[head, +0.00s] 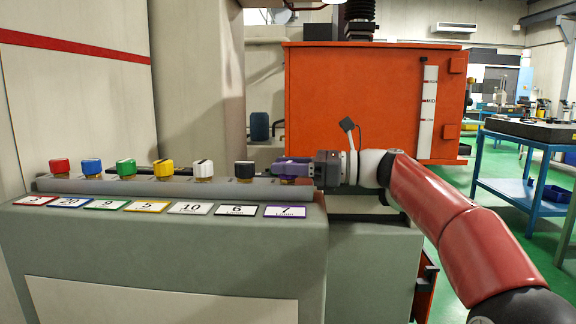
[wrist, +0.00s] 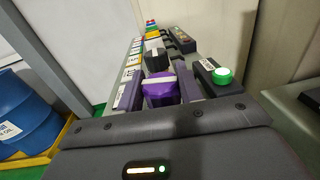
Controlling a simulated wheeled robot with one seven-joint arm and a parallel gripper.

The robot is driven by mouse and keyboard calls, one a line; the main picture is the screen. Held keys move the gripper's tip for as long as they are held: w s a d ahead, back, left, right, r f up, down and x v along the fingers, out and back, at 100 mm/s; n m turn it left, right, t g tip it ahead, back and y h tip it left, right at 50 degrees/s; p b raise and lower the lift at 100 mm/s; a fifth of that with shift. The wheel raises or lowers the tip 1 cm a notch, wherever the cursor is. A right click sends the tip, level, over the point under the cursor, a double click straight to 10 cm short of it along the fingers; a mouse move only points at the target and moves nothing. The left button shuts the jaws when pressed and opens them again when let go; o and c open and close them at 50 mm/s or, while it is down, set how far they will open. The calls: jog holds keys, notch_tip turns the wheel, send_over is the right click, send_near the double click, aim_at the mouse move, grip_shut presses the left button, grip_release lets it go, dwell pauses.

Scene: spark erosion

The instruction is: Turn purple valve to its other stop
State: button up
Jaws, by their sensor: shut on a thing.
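The purple valve (wrist: 160,94) is a knob with a pale stripe across its top, seen in the wrist view between the two dark fingers of my gripper (wrist: 161,88). The fingers are shut on its sides. The stripe runs roughly from one finger to the other. In the head view my gripper (head: 291,169) reaches in from the right at the end of the valve row, and its fingers largely hide the purple valve. The purple-edged label 7 (head: 287,211) is on the sloped panel below it.
Beside it stands the black valve (head: 244,170), then the white valve (head: 203,169), yellow valve (head: 164,167) and others leftward. An orange tank (head: 360,95) stands behind. A green button (wrist: 222,74) lies right of my gripper in the wrist view.

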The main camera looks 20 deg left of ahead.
jog(key=shift+n+g+h, duration=0.6)
jog(key=shift+n+g, duration=0.9)
jog(key=shift+g, duration=0.7)
jog(key=shift+n+g, duration=0.3)
jog(key=shift+g, duration=0.1)
jog(key=shift+f, duration=0.1)
jog(key=o, duration=1)
jog(key=shift+c, duration=0.2)
jog(key=shift+d, duration=0.1)
